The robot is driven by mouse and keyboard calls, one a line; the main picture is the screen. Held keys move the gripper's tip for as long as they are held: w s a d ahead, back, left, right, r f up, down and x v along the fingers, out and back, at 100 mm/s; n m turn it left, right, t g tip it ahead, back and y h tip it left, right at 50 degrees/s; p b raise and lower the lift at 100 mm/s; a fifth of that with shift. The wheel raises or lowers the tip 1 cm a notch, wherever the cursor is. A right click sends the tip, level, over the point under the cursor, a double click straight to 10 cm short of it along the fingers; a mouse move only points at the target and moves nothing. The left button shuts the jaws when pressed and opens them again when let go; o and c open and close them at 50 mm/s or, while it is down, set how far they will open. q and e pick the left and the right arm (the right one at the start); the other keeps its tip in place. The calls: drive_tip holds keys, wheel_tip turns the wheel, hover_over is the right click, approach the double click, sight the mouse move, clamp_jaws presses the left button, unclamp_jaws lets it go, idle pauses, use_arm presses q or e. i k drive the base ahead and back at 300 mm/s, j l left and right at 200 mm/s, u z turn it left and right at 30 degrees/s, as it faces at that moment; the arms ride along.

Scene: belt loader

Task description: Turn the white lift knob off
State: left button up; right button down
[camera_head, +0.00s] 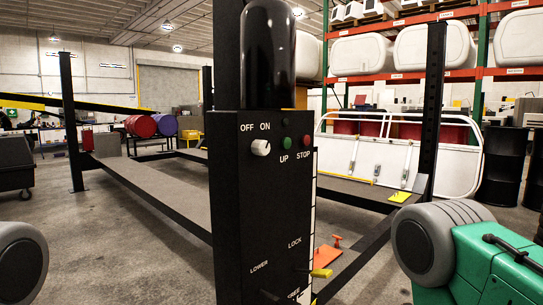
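The white lift knob (261,148) is on the front of a black control box (250,200) in the centre of the head view. The labels OFF and ON are printed above it, OFF to the left and ON to the right. The knob is small, and I cannot tell for sure which label it points to. A green UP button (286,142) and a red STOP button (305,140) sit to its right. Neither of my grippers shows in the view. Nothing touches the knob.
LOWER and LOCK labels are lower on the box, with levers near its bottom and a yellow-ended handle (320,273). A black cylinder (268,55) stands above the panel. Lift ramps (160,193) run behind it. Black barrels (502,165) stand right. The floor left of the box is clear.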

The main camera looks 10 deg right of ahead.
sight(260, 148)
drive_tip(key=u, duration=0.4)
drive_tip(key=k+u, duration=0.15)
drive_tip(key=u, duration=0.3)
drive_tip(key=j+u, duration=0.1)
drive_tip(key=u, duration=0.3)
drive_tip(key=l+u, duration=0.2)
drive_tip(key=l, duration=0.45)
drive_tip(key=l+u, duration=0.2)
drive_tip(key=l, duration=0.45)
drive_tip(key=k+l+u, duration=0.2)
drive_tip(key=l, duration=0.45)
drive_tip(key=i, duration=0.05)
